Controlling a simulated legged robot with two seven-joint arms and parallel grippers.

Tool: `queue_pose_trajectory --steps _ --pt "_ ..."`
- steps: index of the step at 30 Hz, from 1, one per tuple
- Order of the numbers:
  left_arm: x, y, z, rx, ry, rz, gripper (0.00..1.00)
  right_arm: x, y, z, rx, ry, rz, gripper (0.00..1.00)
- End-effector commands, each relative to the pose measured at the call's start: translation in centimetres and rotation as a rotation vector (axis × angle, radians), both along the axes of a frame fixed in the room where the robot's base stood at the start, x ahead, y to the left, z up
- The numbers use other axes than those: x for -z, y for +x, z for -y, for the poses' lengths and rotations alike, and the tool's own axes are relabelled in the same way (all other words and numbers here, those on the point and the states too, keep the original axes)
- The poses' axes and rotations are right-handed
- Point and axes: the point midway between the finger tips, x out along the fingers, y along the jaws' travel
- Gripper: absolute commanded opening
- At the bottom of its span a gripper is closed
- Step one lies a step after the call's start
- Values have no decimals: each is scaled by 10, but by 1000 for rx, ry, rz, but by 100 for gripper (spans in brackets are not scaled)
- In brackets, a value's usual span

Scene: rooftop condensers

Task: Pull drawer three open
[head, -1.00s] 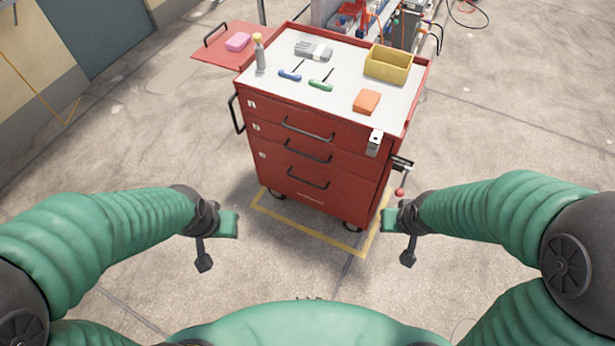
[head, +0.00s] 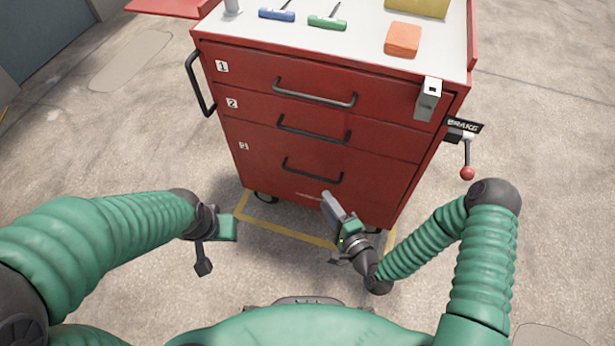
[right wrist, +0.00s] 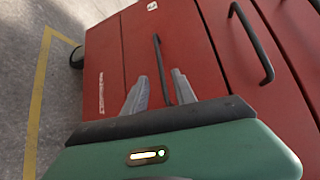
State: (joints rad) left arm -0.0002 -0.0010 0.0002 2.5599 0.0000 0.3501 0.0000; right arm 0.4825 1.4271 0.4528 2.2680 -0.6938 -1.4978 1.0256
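Drawer three (head: 265,165) is the lowest and deepest front of the red cabinet, with a "3" label, and it is shut. Its black bar handle (head: 313,172) runs across the front. My right gripper (head: 329,200) is just below and in front of that handle. In the right wrist view, its two grey fingers (right wrist: 160,90) are apart, with the handle (right wrist: 160,68) lined up between them; I cannot tell whether they touch it. My left gripper (head: 227,227) hangs at the lower left, away from the cabinet; its fingers cannot be made out.
Drawers one (head: 260,75) and two (head: 265,117) are shut above. A brake lever (head: 467,155) with a red knob sticks out at the cabinet's right. A grey latch (head: 428,99) sits at the top right corner. The floor in front is clear.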

Motion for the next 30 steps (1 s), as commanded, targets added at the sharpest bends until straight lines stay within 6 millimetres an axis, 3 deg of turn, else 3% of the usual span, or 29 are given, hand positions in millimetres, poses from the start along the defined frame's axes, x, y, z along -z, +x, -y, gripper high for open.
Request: queue_pose_trajectory --steps 9,15,26,30 --pt "36 0 0 0 0 -1 36 17 74 -39 -2 -2 4 33" --pt "47 0 0 0 0 -1 36 19 104 -54 -2 -4 1 33" --pt "47 0 0 0 0 -1 36 18 110 -58 -1 -3 -2 31" --pt "47 0 0 0 0 -1 36 18 110 -58 -1 -3 -2 13"
